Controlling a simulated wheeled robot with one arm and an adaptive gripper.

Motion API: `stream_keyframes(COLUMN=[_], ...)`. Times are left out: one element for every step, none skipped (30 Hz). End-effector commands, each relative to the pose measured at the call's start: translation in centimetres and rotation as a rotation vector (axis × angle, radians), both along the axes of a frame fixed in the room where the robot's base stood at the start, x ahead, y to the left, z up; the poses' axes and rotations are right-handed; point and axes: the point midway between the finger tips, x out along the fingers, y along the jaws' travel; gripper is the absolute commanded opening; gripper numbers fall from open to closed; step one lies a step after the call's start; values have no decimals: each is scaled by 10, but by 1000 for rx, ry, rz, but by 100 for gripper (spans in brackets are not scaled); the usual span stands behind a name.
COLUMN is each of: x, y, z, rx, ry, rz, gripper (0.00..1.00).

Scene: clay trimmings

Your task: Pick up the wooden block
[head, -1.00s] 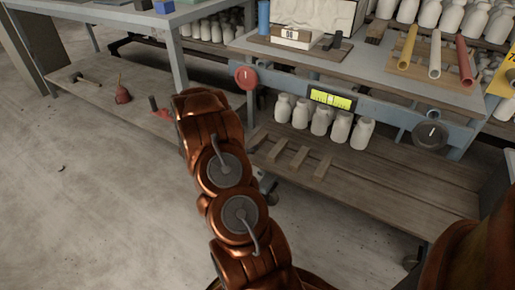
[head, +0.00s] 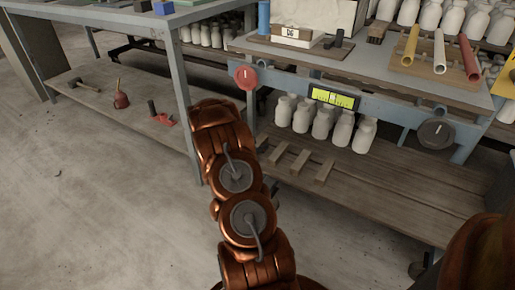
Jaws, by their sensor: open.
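I cannot pick out the wooden block for sure. A pale box-like block with a dark mark on its front (head: 291,37) lies on a board on the right workbench (head: 375,80), towards its back left. My gripper is not visible; only my copper-coloured arm shows, rising from the bottom centre in front of the bench's left end. The arm's far end hides part of the bench leg and floor behind it.
White bottles (head: 322,124) and wooden slats (head: 300,163) sit on the lower shelf (head: 400,190). Coloured tubes (head: 439,52) lie at the bench's right. A red knob (head: 246,77) and dark dial (head: 436,134) project from its front. Floor at left (head: 80,210) is clear.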

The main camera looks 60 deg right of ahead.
Motion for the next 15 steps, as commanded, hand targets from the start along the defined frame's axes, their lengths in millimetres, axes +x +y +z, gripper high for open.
stream_keyframes(x=[0, 0, 0, 0, 0, 0, 0, 0, 0, 0, 0, 0, 0, 0, 0], y=[0, 0, 0, 0, 0, 0, 0, 0, 0, 0, 0, 0, 0, 0, 0], z=[0, 0, 0, 0, 0, 0, 0, 0, 0, 0, 0, 0, 0, 0, 0], rx=[0, 0, 1, 1, 1, 1, 1, 1, 1, 1, 1, 1, 1, 1, 1], ry=[0, 0, 0, 0, 0, 1, 1, 1, 1, 1, 1, 1, 1, 1, 1], rz=[0, 0, 0, 0, 0, 0, 0, 0, 0, 0, 0, 0, 0, 0, 0], gripper=[67, 67, 67, 67, 67, 64, 60, 57, 53, 50, 47, 43, 40, 36, 32])
